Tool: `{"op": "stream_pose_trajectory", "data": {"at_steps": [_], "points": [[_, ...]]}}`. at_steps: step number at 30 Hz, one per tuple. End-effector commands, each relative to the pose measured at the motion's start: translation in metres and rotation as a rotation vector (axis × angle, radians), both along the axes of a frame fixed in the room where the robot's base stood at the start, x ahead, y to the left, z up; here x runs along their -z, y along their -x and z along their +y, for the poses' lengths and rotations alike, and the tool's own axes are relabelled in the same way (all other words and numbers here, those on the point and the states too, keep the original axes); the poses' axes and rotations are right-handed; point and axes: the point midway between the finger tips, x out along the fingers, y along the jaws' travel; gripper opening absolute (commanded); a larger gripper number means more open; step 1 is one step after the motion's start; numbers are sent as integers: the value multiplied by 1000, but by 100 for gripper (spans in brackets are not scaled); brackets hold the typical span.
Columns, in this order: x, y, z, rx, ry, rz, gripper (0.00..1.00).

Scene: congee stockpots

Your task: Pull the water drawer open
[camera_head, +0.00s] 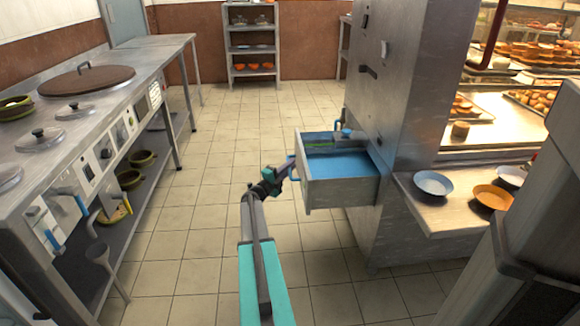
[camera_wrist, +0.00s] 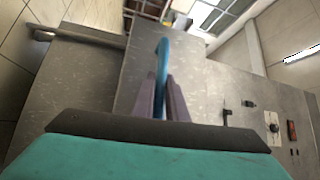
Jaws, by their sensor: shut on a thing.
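The water drawer (camera_head: 340,190) is a grey metal drawer with a blue inside, standing well out from the steel cabinet (camera_head: 368,120) in the head view. My gripper (camera_head: 291,168) is at the drawer's left-facing front. In the wrist view, my gripper (camera_wrist: 163,98) has its two fingers closed around a blue handle (camera_wrist: 163,62), with the drawer's grey front (camera_wrist: 140,60) behind it. The spot where the handle joins the front is partly hidden by the fingers.
A steel counter with lidded pots (camera_head: 85,82) runs along the left. A shelf rack (camera_head: 250,48) stands at the back. A ledge with bowls (camera_head: 433,183) is right of the drawer. The tiled floor (camera_head: 215,150) between counter and cabinet is clear.

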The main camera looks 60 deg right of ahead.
Motion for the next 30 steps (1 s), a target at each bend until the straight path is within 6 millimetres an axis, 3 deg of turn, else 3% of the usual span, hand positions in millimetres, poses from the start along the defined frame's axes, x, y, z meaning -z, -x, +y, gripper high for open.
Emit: {"op": "stream_pose_trajectory", "data": {"at_steps": [3,4,5,19,30], "points": [[-1,-2,-5,-7,-1,0,0],[-1,-1,-5,-7,-1,0,18],[-1,-1,-5,-6,-1,0,20],[-1,0,3,-2,0,0,20],[4,-11,48,-4,-1,1,20]]}}
